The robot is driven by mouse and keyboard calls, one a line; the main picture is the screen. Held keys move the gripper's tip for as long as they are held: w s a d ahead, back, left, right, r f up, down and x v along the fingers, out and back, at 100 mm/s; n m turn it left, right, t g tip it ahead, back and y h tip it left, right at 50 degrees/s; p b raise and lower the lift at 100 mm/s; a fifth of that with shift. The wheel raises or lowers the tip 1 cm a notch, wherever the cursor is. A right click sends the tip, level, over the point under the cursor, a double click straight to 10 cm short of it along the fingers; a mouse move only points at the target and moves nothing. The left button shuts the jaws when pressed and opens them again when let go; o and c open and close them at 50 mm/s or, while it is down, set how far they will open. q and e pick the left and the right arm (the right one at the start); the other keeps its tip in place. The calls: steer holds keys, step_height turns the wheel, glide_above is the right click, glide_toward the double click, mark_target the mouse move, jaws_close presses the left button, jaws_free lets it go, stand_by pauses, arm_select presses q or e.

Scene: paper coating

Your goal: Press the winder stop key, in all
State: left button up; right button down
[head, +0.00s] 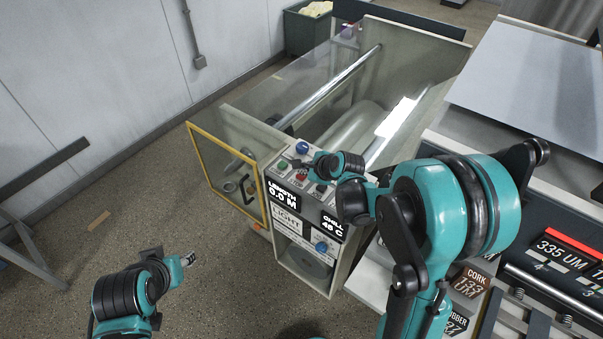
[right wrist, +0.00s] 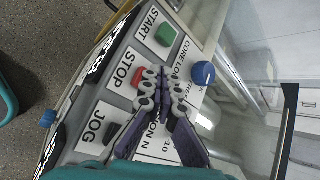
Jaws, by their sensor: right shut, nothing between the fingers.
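The red stop key (right wrist: 139,76), next to the label STOP, is on the sloped grey control panel (head: 276,176) of the winder. My right gripper (right wrist: 158,76) is shut and empty. In the right wrist view its fingertips overlap the right edge of the red key; I cannot tell whether they touch it. In the head view the red key (head: 301,175) shows just below the right gripper (head: 292,163). My left gripper (head: 188,260) is low at the left, over the floor and away from the panel; its finger opening is too small to judge.
A green start key (right wrist: 166,34), a dark jog key (right wrist: 90,132) and a blue knob (right wrist: 203,73) are close to the stop key. A clear-walled winder enclosure (head: 250,105) with rollers lies behind the panel. Open floor (head: 130,190) is at the left.

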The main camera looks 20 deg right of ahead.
mark_target(303, 177)
steer(key=shift+r, duration=0.25)
steer(key=shift+r+p, duration=1.95)
steer(key=shift+r, duration=0.65)
steer(key=shift+f, duration=0.1)
steer(key=shift+s, duration=0.2)
steer(key=s+f+n+h+b, duration=0.1)
steer(key=s+f+n+b, duration=0.2)
steer(key=s+n+b, duration=0.3)
steer(key=s+f+n+g+h+b, duration=0.1)
steer(key=s+n+b, duration=0.6)
steer(key=s+n, duration=1)
step_height(303, 177, down, 3)
steer(key=shift+s+r+g+h, duration=0.2)
steer(key=shift+s+g+h, duration=0.1)
steer(key=shift+s+h, duration=0.45)
